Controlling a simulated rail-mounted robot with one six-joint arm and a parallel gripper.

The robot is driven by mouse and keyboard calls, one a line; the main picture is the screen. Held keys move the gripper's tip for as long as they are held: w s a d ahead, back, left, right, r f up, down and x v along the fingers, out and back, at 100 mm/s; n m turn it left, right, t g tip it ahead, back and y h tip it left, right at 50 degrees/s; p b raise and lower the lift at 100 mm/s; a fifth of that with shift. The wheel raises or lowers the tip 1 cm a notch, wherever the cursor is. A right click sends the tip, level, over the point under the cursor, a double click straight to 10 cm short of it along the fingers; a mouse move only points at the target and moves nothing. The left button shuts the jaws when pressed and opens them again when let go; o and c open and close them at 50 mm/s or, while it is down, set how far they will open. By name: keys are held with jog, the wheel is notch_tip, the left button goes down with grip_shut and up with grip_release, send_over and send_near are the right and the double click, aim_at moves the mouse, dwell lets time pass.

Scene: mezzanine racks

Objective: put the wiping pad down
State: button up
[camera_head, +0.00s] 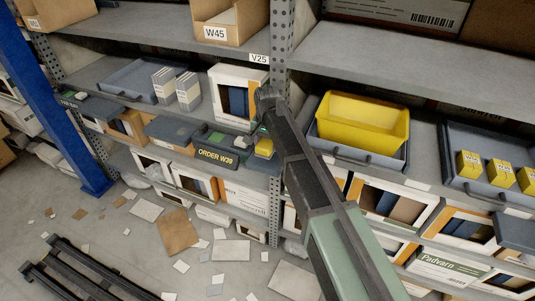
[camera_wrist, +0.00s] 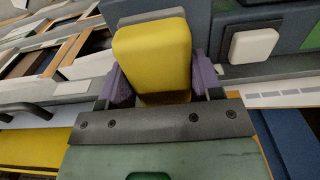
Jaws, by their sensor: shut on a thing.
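The wiping pad is a yellow block with rounded edges (camera_wrist: 152,50). In the wrist view it sits between the purple-sided fingers of my gripper (camera_wrist: 160,85), which is shut on it. In the head view the yellow pad (camera_head: 264,148) shows at the right end of the dark grey ORDER W39 tray (camera_head: 215,154). My gripper (camera_head: 262,132) is just above it there, small and partly hidden by my arm. I cannot tell whether the pad touches the tray or shelf.
A white block (camera_wrist: 253,45) lies on a dark surface right of the pad. A yellow bin (camera_head: 360,122) stands in a grey tray right of my arm. Several small yellow boxes (camera_head: 467,163) stand farther right. A perforated rack post (camera_head: 281,45) rises close behind my arm.

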aim_at(267, 140)
notch_tip(267, 140, down, 4)
jog(key=b, duration=0.4)
jog(key=shift+w+f, duration=0.1)
jog(key=shift+f, duration=0.1)
jog(key=shift+r, duration=0.3)
jog(key=shift+f, duration=0.2)
jog(key=o, duration=0.9)
jog(key=shift+r, duration=0.15)
notch_tip(267, 140, up, 12)
jog(key=p, duration=1.2)
jog(key=shift+r+p, duration=0.25)
jog(key=shift+p, duration=0.1)
jog(key=shift+f, duration=0.15)
jog(key=shift+d, duration=0.1)
